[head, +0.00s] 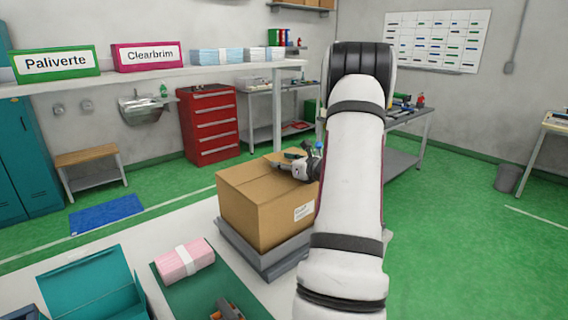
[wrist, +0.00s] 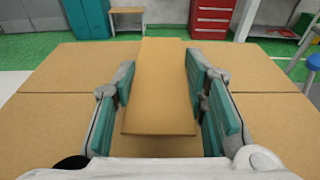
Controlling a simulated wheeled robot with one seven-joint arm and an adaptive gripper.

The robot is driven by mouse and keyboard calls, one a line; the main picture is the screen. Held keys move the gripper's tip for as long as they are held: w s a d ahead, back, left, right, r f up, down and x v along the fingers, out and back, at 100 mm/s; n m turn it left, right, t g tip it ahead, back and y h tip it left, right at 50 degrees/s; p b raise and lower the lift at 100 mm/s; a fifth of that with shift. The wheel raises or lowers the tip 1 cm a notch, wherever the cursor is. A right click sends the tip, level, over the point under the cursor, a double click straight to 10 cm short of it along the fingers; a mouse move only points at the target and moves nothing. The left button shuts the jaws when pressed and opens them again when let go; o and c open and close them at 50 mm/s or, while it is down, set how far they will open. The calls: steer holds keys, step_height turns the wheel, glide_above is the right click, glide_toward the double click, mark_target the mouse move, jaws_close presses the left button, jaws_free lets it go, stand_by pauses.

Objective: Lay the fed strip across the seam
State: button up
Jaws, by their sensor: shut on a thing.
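A closed brown cardboard box (head: 245,208) sits on a grey platform in the head view. Its tan top fills much of the wrist view (wrist: 60,72), with the seam (wrist: 50,92) running left to right. My gripper (head: 285,163) is over the box top, partly hidden behind my arm. In the wrist view my gripper (wrist: 160,62) is shut on a tan strip (wrist: 160,95), one finger along each long side. The strip points away from me and crosses the seam's line, hiding its middle. Whether the strip touches the box top, I cannot tell.
A pink wrapped pack (head: 185,262) and an open teal box (head: 95,290) lie on the near left. A shelf (head: 150,78) with signs and packs stands behind. A red drawer cabinet (head: 209,125) and workbenches are farther back.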

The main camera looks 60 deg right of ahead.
steer(key=o, duration=0.8)
steer(key=v, duration=1.2)
